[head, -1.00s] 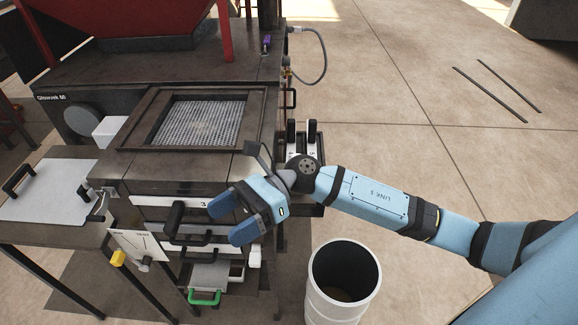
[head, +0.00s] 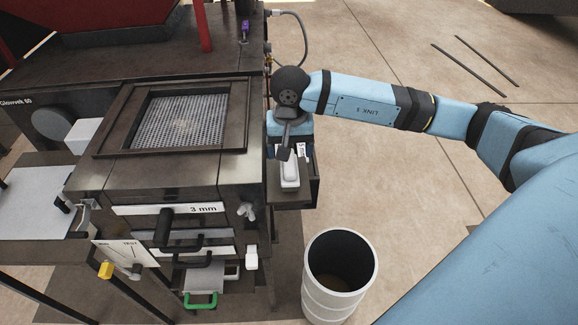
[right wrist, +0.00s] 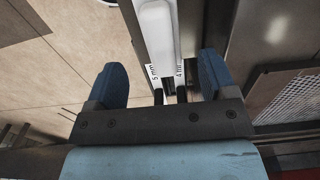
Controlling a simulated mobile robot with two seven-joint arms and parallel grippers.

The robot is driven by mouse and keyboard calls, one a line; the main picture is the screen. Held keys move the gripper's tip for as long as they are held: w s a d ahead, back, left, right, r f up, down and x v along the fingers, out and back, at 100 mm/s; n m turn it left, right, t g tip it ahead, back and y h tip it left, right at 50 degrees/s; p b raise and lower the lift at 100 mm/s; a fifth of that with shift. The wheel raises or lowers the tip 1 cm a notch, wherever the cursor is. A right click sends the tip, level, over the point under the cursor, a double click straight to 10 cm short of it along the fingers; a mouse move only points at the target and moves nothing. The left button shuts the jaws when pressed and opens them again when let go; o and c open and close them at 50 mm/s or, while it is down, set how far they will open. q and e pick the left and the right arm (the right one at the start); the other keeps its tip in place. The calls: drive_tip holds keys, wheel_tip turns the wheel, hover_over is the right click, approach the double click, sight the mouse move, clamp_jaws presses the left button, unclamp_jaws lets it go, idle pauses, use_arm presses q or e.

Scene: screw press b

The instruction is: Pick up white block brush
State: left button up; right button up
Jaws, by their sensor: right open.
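The white block brush (head: 290,176) appears as a long white block in the side tray on the right flank of the press. My right gripper (head: 289,150) is over the far end of this block, pointing down, and its wrist partly hides it. In the right wrist view, the white block (right wrist: 158,30) lies ahead of and between the two blue fingers of my open right gripper (right wrist: 162,72), with space on both sides. No contact shows. Any bristles are hidden. My left gripper is not in view.
The side tray (head: 292,196) also holds plates labelled 4 mm and 5 mm (right wrist: 155,73), close to the fingers. The press (head: 150,172) stands directly left. A white barrel (head: 340,290) stands on the floor in front. Open floor lies to the right.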

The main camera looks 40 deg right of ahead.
sight(289, 168)
drive_tip(key=shift+f, duration=0.85)
wheel_tip(289, 168, down, 5)
drive_tip(key=shift+w+r+p, duration=0.1)
drive_tip(key=shift+p, duration=1)
drive_tip(key=shift+f, duration=0.3)
drive_tip(key=c, duration=1.1)
drive_tip(key=shift+c, duration=0.2)
drive_tip(key=shift+r, duration=0.1)
wheel_tip(289, 168, up, 20)
drive_tip(key=b, duration=0.3)
drive_tip(key=shift+b, duration=0.35)
